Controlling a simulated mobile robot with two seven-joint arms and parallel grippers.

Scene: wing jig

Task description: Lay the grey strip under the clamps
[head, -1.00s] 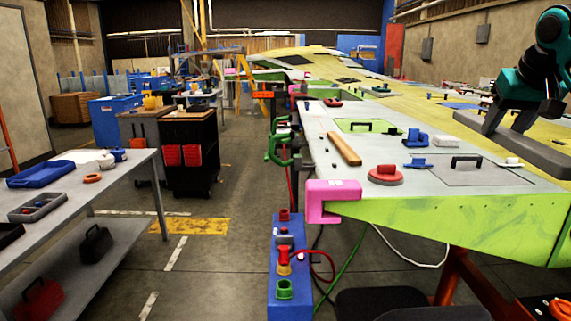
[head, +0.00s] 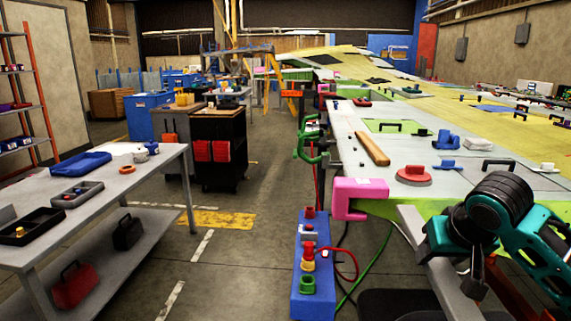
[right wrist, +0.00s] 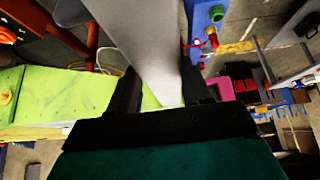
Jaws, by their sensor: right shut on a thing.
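The grey strip (head: 436,268) is a long flat bar at the lower right of the head view, in front of the near wing edge. My right gripper (head: 472,282) is shut on it; its fingers are partly hidden by my wrist. In the right wrist view the strip (right wrist: 143,38) runs away between the two black fingers of the gripper (right wrist: 158,75). Green clamps (head: 302,148) sit along the wing's left edge, and the strip is apart from them. A pink bracket (head: 360,190) grips the near left corner. My left gripper is not in view.
The wing surface (head: 345,128) carries a wooden bar (head: 372,148), a red disc (head: 413,175) and blue blocks (head: 446,139). A blue stand (head: 312,265) with a red hose is by the near corner. The floor aisle (head: 240,270) to the left is clear.

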